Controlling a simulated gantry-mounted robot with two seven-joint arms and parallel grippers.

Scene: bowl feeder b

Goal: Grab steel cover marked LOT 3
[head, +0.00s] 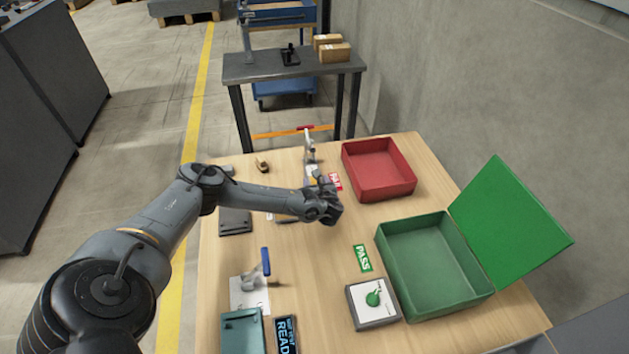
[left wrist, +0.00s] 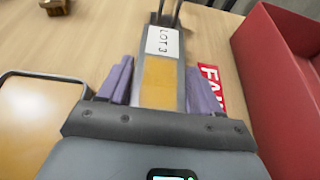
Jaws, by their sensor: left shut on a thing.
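In the head view my left gripper (head: 319,181) is over the far part of the table, beside the red bin, and mostly hides the cover. My right gripper is not in view.
A red bin (head: 380,168) stands close right of the gripper, with a red FAIL label (left wrist: 208,88) beside it. A green bin (head: 433,264) with raised lid is nearer. A toggle clamp (head: 309,149) stands just beyond the gripper. A blue-handled clamp (head: 265,262) stands at near left.

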